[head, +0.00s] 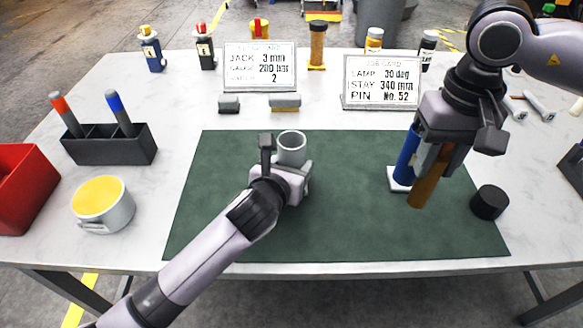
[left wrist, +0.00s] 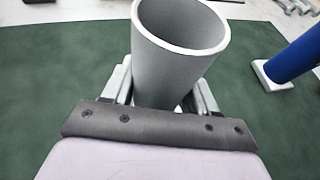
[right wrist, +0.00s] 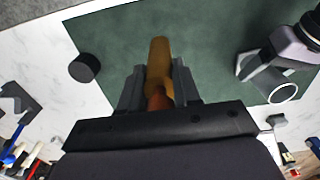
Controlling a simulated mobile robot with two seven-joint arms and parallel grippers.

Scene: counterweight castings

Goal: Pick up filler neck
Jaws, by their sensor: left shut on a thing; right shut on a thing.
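The filler neck looks to be the grey hollow tube (head: 292,148), open end up, at the mat's upper middle. It fills much of the left wrist view (left wrist: 180,55). My left gripper (head: 290,168) is shut on the tube, with a finger on either side of it. The tube's lower end is hidden, so I cannot tell whether it touches the mat. My right gripper (head: 437,155) is shut on an amber-brown cylinder (head: 426,188), which also shows in the right wrist view (right wrist: 159,62). It is tilted and held over the mat's right part.
A blue cylinder (head: 406,160) on a white base stands behind my right gripper. A black cylinder (head: 490,202) is at the right edge of the green mat (head: 330,225). A round tin (head: 103,204), pen holder (head: 110,147) and red bin (head: 25,190) are left. Two cards stand behind.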

